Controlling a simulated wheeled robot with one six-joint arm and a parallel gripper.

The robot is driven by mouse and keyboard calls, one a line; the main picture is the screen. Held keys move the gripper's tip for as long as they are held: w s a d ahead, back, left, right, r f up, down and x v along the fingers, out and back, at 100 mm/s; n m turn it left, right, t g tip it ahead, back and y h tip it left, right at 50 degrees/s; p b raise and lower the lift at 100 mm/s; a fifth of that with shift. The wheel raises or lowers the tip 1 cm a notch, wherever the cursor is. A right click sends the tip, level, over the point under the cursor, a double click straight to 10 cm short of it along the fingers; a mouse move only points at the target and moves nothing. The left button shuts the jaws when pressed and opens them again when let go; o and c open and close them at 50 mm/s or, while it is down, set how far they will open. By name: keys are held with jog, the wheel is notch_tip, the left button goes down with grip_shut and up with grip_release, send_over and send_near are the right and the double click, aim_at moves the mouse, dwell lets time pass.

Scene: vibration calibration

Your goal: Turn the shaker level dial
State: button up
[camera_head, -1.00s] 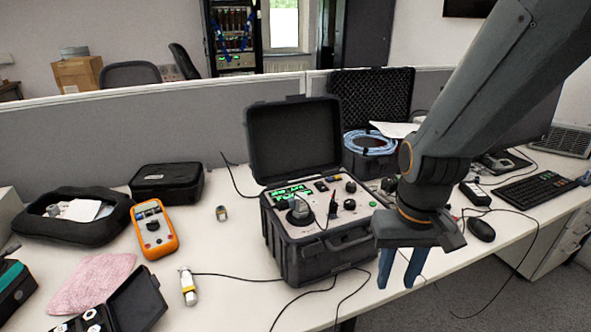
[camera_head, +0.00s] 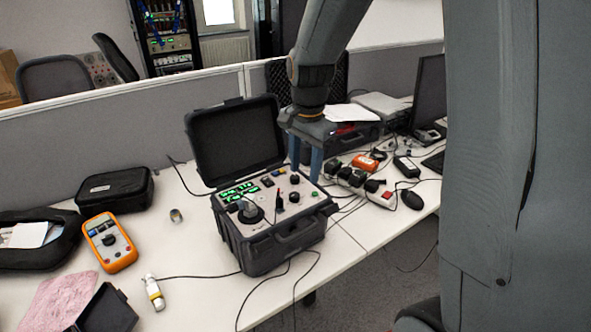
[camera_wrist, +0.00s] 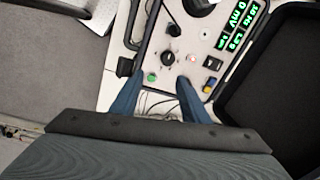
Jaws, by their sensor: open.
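The open black calibrator case (camera_head: 270,248) stands on the desk. Its light panel (camera_head: 262,222) carries lit green displays (camera_head: 238,190), a round shaker head (camera_head: 250,212) and small black dials. One black dial (camera_head: 294,179) is at the back right; a black dial (camera_wrist: 168,58) also shows in the wrist view, just beyond the fingertips. I cannot read which dial is the level one. My gripper (camera_head: 305,162) is open and empty, its blue fingers pointing down by the panel's back right edge. In the wrist view my gripper (camera_wrist: 158,84) has its fingers apart, touching no dial visibly.
The raised lid (camera_head: 235,140) stands behind the panel. An orange multimeter (camera_head: 109,242), a black pouch (camera_head: 115,188) and a yellow-white sensor (camera_head: 154,292) with a cable lie left. A power strip (camera_head: 372,190), cables and a mouse (camera_head: 411,199) crowd the right.

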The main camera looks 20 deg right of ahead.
aim_at(295, 177)
jog(key=w+m+g, duration=0.1)
jog(key=w+m, duration=0.6)
jog(key=w, duration=0.1)
jog(key=shift+m, duration=0.4)
jog(key=shift+w+a+f+m, duration=0.1)
jog(key=shift+w+m, duration=0.3)
jog(key=shift+m, duration=0.2)
jog(key=shift+f+p, duration=1.1)
jog(key=shift+f, duration=2.7)
jog(key=c, duration=1.1)
jog(key=shift+o, duration=0.2)
